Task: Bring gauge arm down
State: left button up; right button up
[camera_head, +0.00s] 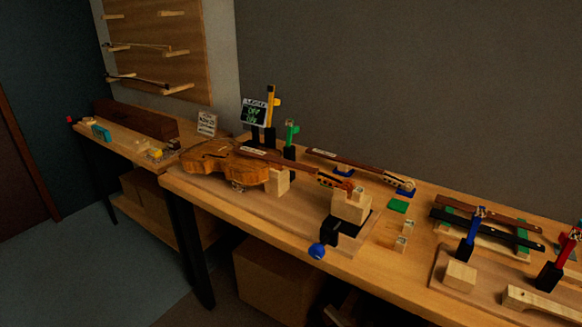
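Several upright coloured levers on black stands are in the head view, and I cannot tell for sure which is the gauge arm. A yellow lever (271,103) and a shorter green lever (290,132) stand upright behind the violin (212,160). A small dark display (253,113) with green lettering, too small to read surely, is beside the yellow one. A blue lever (473,229) and a red lever (565,246) stand tilted at the right. The violin lies on the bench, its neck pointing right to a wooden block (351,206). Neither gripper is in view.
The long bench (207,196) also bears a blue-knobbed clamp (317,250) at its front edge, a green pad (398,206), a second neck (345,160) and dark fingerboards (487,228). A side table (107,139) and wall rack (160,50) are at left. Floor is clear front left.

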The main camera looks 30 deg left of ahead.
aim_at(272, 102)
jog(key=u, duration=1.3)
